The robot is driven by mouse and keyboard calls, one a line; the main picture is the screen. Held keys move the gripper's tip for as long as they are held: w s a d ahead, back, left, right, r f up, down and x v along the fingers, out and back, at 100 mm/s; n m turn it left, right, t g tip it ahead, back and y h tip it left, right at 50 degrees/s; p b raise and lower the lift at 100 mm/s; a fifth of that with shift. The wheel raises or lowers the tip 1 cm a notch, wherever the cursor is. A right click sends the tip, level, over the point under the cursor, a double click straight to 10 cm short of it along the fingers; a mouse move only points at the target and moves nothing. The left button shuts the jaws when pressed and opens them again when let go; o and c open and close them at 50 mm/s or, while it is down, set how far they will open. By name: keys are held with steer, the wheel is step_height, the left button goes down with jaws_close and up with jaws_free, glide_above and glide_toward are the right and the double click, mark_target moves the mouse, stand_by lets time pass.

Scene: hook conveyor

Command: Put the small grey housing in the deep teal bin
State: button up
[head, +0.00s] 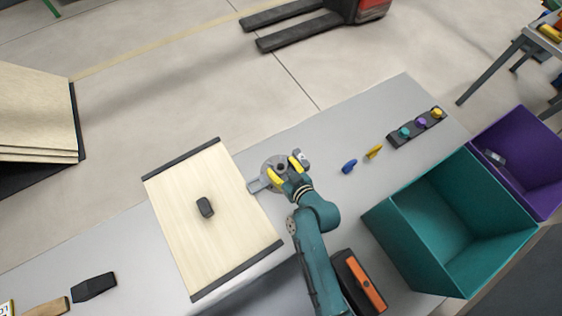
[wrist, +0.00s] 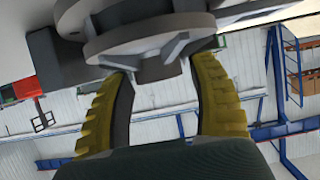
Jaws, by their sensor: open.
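A round grey flanged piece with a side lug, which looks like the housing (head: 259,184), is on the grey table just right of the wooden board. My gripper (head: 284,168) is open at it, with one yellow finger on either side of its middle. In the wrist view the grey piece (wrist: 150,40) is close ahead, at and between the tips of my gripper (wrist: 160,78). Contact with the fingers cannot be told. The deep teal bin (head: 405,238) stands at the right of the table, and its visible floor is empty.
A wooden board (head: 225,245) carries a small dark grey block (head: 205,207). A blue piece (head: 349,166), a yellow piece (head: 375,152) and a dark rack of coloured knobs (head: 403,139) lie right. A purple bin (head: 540,135) holds a grey item (head: 494,157). A dark-headed mallet (head: 94,287) lies left.

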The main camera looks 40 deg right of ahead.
steer(key=v, duration=0.7)
steer(key=shift+s+p, duration=0.15)
steer(key=shift+p, duration=0.2)
steer(key=w+a+r+n+t+y, duration=0.15)
steer(key=w+r, duration=0.25)
steer(key=r, duration=0.5)
steer(key=w+a+r+n+t, duration=0.1)
steer(key=w+a+r+t, duration=0.2)
steer(key=r, duration=0.6)
steer(key=w+a+r+n+t, duration=0.1)
steer(key=w+a+r, duration=0.25)
steer(key=r, duration=0.65)
steer(key=a+r+t, duration=0.1)
steer(key=a+r, duration=0.1)
steer(key=r, duration=0.5)
steer(key=a+r+t, duration=0.1)
steer(key=a+r, duration=0.2)
steer(key=r, duration=0.4)
steer(key=shift+s+a+r+y, duration=0.25)
steer(key=shift+s+y, duration=0.2)
steer(key=shift+o, duration=1.2)
steer(key=s+a+r+t, duration=0.2)
steer(key=s+a+r, duration=0.1)
steer(key=r, duration=0.5)
steer(key=shift+s+a+m+y, duration=0.2)
steer(key=shift+s+m+y, duration=0.15)
steer(key=shift+s, duration=0.3)
steer(key=shift+r, duration=0.15)
steer(key=shift+d, duration=0.15)
